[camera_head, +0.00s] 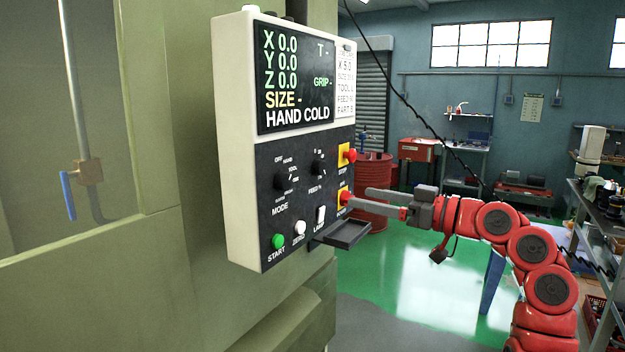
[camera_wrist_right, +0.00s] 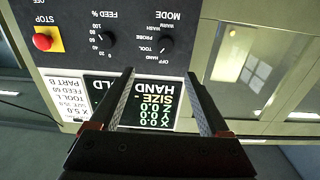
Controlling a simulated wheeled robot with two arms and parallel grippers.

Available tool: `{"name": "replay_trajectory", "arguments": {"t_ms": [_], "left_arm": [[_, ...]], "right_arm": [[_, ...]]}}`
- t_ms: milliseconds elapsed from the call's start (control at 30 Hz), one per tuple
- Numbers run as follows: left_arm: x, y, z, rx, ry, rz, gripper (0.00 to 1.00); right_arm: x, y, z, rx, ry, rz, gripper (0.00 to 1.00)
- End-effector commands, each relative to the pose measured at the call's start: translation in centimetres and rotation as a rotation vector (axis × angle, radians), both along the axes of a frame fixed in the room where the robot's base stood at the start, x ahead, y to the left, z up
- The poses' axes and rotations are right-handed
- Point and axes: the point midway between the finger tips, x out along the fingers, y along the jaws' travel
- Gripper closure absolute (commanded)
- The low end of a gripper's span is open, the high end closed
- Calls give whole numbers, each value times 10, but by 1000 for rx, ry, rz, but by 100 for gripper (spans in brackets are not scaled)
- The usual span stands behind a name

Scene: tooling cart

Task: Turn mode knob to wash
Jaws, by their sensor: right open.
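The mode knob (camera_head: 283,182) is a small black dial at the left of the white control box's dark panel, above the word MODE. In the right wrist view, which is upside down, the mode knob (camera_wrist_right: 166,45) lies just beyond the fingertips. Its pointer is too small to read. The display (camera_head: 296,80) shows HAND COLD. My right gripper (camera_head: 354,198) is open and empty, in front of the panel's right side and apart from the mode knob. In the wrist view, the right gripper (camera_wrist_right: 160,74) has its fingers spread wide. My left gripper is not in view.
The feed knob (camera_head: 318,168) sits right of the mode knob. Red stop buttons (camera_head: 349,155) line the panel's right edge. Start (camera_head: 278,241), zero and lamp controls are below. A small black tray (camera_head: 346,234) juts out underneath. The space in front of the panel looks free.

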Motion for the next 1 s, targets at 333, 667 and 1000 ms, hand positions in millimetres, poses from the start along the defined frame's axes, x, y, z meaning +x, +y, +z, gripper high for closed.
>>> {"name": "replay_trajectory", "arguments": {"t_ms": [333,667,1000], "left_arm": [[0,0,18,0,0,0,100],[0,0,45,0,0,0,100],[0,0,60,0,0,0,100]], "right_arm": [[19,41,5,-23,3,26,20],[66,104,5,-21,4,22,20],[94,142,2,-20,2,21,20]]}}
